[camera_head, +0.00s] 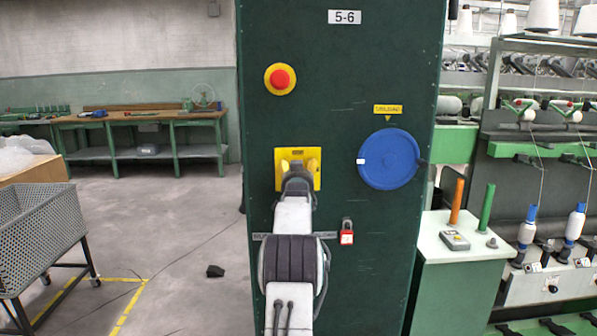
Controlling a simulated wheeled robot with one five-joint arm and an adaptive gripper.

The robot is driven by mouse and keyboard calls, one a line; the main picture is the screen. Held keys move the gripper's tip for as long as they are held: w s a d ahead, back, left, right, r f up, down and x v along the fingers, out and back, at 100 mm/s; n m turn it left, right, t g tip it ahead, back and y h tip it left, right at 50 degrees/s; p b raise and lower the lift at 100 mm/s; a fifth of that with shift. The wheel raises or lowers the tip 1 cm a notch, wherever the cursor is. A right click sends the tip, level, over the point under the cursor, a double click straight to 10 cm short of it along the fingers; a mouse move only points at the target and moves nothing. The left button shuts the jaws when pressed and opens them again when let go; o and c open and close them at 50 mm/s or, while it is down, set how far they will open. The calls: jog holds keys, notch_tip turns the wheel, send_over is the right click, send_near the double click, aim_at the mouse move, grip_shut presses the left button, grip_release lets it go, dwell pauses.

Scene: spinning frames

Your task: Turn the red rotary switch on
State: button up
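A square yellow plate (309,184) with a dark label at its top is fixed to the tall dark green panel (340,120). My gripper (298,166) is in front of this plate and covers its middle. No red rotary handle shows there; whatever sits at the plate's centre is hidden behind the gripper. Yellowish-orange parts show on both sides of the gripper's tip, and I cannot tell what they belong to. I cannot tell whether the fingers are open or shut, or whether they touch anything.
A red mushroom button (282,78) on a yellow ring is above the plate. A blue disc (388,160) is to the right. A green-and-white cabinet (465,245) stands right, a wire cart (38,225) left.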

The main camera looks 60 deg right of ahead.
jog(key=shift+c, duration=0.2)
jog(key=shift+r, duration=0.1)
jog(key=c, duration=1.1)
jog(key=shift+c, duration=0.2)
